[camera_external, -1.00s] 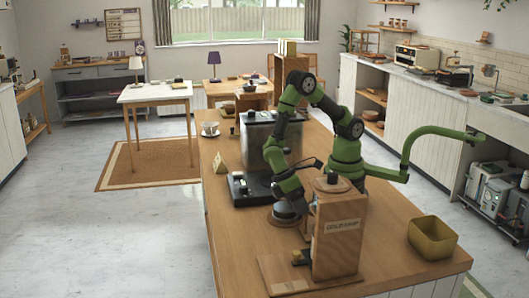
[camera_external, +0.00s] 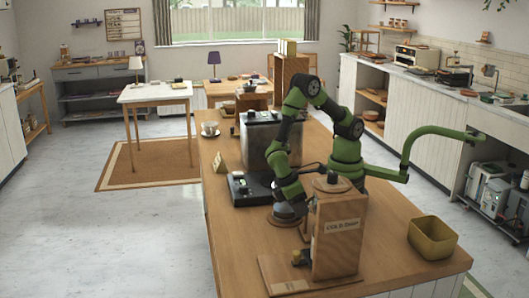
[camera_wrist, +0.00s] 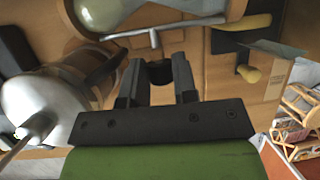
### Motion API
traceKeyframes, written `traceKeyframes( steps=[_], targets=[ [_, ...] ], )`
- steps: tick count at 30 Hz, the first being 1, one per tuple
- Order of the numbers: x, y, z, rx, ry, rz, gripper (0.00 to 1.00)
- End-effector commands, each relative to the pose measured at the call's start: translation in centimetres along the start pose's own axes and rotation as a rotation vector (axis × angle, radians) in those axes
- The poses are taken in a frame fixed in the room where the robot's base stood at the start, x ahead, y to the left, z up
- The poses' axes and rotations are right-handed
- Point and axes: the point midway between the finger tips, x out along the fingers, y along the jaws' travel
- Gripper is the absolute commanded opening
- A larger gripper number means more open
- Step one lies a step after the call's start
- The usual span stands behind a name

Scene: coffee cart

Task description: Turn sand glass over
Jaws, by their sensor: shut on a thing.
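My gripper (camera_wrist: 160,85) shows in the wrist view with its two dark fingers closed around a small dark round thing (camera_wrist: 160,72). I cannot tell whether this is the sand glass; only its end shows between the fingers. No sand glass can be made out for sure elsewhere. In the external view my arm reaches down behind the wooden cold-drip tower (camera_external: 338,240), and the tower hides the fingertips and what they hold.
A black-based machine with a steel body (camera_external: 257,140) stands behind my wrist. A small sign (camera_external: 219,163) stands left of it. A yellow bin (camera_external: 432,238) sits at the right front. In the wrist view, a silvery rounded vessel (camera_wrist: 40,110) is close on the left.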

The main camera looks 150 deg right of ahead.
Motion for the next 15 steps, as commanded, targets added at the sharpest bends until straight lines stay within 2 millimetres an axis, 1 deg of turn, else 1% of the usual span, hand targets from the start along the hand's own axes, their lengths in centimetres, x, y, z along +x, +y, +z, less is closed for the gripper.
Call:
traceKeyframes(
  steps=[6, 10, 15],
  targets=[
    [0.08, -0.41, 0.06, 0.062, -0.002, 0.164, 0.03],
    [0.04, -0.43, 0.05, 0.086, 0.001, 0.209, 0.03],
    [0.02, -0.40, 0.06, 0.093, 0.001, 0.215, 0.03]
  ],
)
